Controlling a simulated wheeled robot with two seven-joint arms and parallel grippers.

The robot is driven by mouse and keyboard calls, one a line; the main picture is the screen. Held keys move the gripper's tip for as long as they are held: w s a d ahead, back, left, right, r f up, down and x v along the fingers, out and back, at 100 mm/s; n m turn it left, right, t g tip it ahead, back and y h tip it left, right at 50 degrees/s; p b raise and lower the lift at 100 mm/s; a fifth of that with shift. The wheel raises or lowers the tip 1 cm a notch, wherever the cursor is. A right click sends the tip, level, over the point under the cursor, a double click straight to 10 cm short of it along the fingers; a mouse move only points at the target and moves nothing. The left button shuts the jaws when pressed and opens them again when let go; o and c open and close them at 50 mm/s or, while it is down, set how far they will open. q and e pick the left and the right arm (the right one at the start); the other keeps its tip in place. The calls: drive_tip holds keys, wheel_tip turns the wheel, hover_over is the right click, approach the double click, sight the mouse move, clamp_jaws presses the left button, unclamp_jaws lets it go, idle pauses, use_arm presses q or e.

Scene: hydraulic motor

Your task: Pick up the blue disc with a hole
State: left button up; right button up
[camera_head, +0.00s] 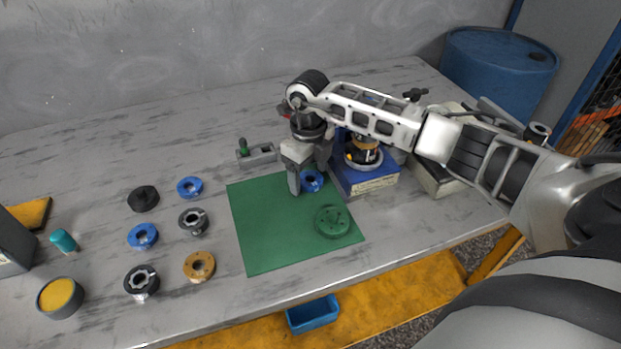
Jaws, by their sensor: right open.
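My right gripper (305,178) reaches in from the right and points down over the back edge of the green mat (258,245). It is open. A blue disc with a hole (313,181) lies on the mat at its fingers, partly hidden behind them. I cannot tell whether the fingers touch it. Two other blue discs with holes lie on the table to the left, one farther back (190,187) and one nearer (142,236). My left gripper is not in view.
A green round part (332,221) lies on the mat's right side. A blue box (371,186) carrying a motor assembly stands close right of the gripper. A grey fixture (257,155) stands behind the mat. Black, metal and bronze-coloured rings lie on the left. The mat's left half is clear.

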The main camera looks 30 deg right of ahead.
drive_tip(key=c, duration=1.2)
drive_tip(key=shift+w+r, duration=0.1)
drive_tip(key=shift+r, duration=0.4)
wheel_tip(320, 180, up, 2)
drive_tip(key=shift+r+b, duration=0.2)
drive_tip(key=shift+b, duration=0.25)
drive_tip(key=s+r, duration=0.5)
drive_tip(key=s, duration=0.2)
drive_tip(key=s+a+r+b, duration=0.1)
drive_tip(key=s+r, duration=0.3)
drive_tip(key=s, duration=0.3)
drive_tip(key=shift+a+r, duration=0.15)
drive_tip(key=shift+r, duration=0.2)
drive_tip(key=shift+r, duration=0.15)
